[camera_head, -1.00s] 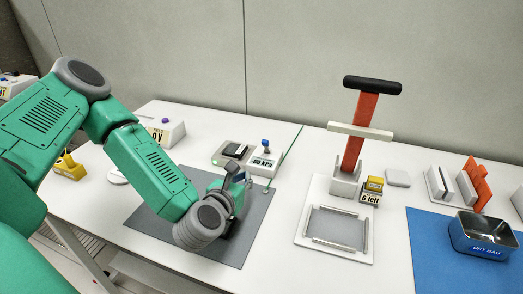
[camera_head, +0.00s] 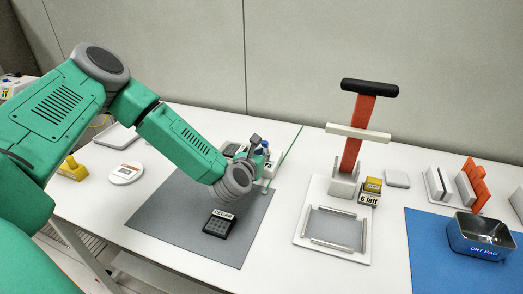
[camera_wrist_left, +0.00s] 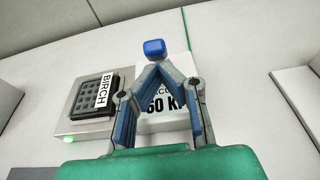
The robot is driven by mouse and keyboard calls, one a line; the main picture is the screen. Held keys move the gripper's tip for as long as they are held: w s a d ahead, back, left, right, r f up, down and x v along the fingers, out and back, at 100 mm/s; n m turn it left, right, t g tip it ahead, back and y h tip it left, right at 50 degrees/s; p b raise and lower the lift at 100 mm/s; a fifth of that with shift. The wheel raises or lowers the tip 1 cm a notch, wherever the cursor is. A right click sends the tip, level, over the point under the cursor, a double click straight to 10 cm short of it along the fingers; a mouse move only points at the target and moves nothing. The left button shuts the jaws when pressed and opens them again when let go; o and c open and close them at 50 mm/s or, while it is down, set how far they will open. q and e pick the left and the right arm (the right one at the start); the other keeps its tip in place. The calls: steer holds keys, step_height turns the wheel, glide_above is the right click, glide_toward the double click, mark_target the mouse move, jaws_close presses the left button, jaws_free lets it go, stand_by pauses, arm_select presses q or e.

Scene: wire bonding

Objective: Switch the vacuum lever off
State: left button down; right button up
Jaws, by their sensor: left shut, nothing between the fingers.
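The vacuum lever (camera_wrist_left: 154,47) has a blue knob and stands on a white box (camera_wrist_left: 177,68) marked in kPa, partly hidden by my fingers. In the head view the box sits at the back of the table, mostly behind my left gripper (camera_head: 260,158). In the wrist view my left gripper (camera_wrist_left: 153,70) is shut and empty, its fingertips meeting just below the blue knob. I cannot tell whether they touch it. My right gripper is not in view.
Left of the box is a grey station (camera_wrist_left: 84,122) with a green light and a dark tray labelled BIRCH (camera_wrist_left: 92,96). A dark tray labelled CEDAR (camera_head: 218,225) lies on the grey mat (camera_head: 170,215). A press with a red-orange lever (camera_head: 358,135) stands to the right.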

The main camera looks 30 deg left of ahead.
arm_select(q)
steer(key=shift+w+a, duration=0.1)
steer(key=shift+w, duration=0.1)
steer(key=shift+a, duration=0.2)
steer(key=shift+r, duration=0.1)
